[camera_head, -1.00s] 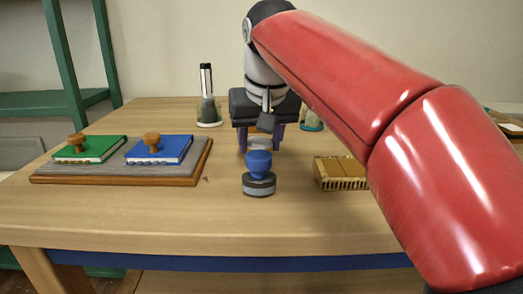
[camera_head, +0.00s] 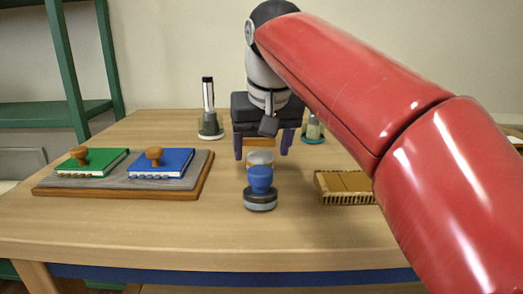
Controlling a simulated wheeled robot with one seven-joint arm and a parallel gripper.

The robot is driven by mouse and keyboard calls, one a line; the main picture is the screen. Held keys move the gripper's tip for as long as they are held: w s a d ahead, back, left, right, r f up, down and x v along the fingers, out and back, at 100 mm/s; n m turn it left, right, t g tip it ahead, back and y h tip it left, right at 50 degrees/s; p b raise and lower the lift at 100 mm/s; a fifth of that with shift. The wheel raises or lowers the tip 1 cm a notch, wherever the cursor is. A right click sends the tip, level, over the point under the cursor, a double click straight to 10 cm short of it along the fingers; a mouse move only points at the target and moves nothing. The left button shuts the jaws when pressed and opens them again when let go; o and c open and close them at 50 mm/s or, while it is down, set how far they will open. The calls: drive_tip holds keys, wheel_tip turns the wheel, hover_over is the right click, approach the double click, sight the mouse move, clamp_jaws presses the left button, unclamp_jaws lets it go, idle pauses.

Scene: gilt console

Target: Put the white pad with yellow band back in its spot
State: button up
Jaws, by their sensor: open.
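A small round pale object with a yellowish band (camera_head: 260,158) stands on the table behind a blue-knobbed stamp (camera_head: 260,187), which partly hides it. It looks like the white pad with the yellow band. My gripper (camera_head: 263,147) points down toward the table at the middle, with its two purple fingers apart. The fingers appear left and right of the pale object in the picture; I cannot tell whether they are level with it in depth or touch it. I cannot make out which place is the pad's spot.
A dark-topped cylinder (camera_head: 208,100) and a glass jar (camera_head: 313,130) stand behind.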

drive_tip(key=p+v, duration=0.2)
drive_tip(key=v, duration=0.8)
